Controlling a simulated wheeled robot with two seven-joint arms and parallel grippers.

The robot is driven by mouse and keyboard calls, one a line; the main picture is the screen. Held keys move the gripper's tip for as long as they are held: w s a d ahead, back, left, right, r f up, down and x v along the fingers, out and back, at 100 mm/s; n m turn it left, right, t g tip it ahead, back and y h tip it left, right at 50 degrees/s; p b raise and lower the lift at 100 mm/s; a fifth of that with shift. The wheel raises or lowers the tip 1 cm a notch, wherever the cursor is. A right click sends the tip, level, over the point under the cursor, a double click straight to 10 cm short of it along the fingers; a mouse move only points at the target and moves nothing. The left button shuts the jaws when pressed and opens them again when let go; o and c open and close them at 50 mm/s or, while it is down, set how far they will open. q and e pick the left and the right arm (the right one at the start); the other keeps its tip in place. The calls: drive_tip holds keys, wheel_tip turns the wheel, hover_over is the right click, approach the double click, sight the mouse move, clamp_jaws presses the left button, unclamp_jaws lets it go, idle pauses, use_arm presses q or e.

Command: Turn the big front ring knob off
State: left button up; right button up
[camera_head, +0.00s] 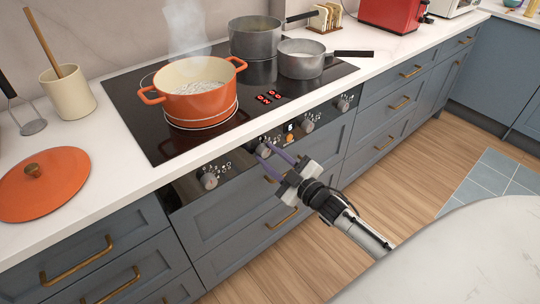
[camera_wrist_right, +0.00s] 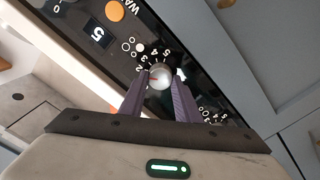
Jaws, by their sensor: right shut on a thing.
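The control panel (camera_head: 235,163) runs along the front edge of the black hob (camera_head: 280,108). My right gripper (camera_head: 266,155) reaches the panel from below right, its purple fingers at the second knob from the left. In the right wrist view the fingers are shut on this round silver knob (camera_wrist_right: 160,77), one on each side. A red mark shows on the knob, and a dial of white numbers surrounds it. An orange pot (camera_head: 195,104) steams on the front left ring, whose lit edge shows beneath it. My left gripper is not in view.
Other knobs stand on the panel: one at the left end (camera_head: 208,180) and two to the right (camera_head: 307,125). A small display and an orange button (camera_head: 290,138) sit between. Two grey pots (camera_head: 302,65) stand behind. An orange lid (camera_head: 43,183) lies on the left worktop.

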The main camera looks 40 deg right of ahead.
drive_tip(key=n, duration=0.3)
drive_tip(key=shift+f+n, duration=0.15)
drive_tip(key=shift+n, duration=0.25)
drive_tip(key=n+b, duration=0.1)
drive_tip(key=n, duration=0.2)
drive_tip(key=n+b, duration=0.1)
drive_tip(key=n, duration=0.1)
drive_tip(key=shift+a+n, duration=0.1)
drive_tip(key=shift+n, duration=0.9)
drive_tip(key=o, duration=0.9)
drive_tip(key=shift+c, duration=0.2)
drive_tip(key=shift+o, duration=0.9)
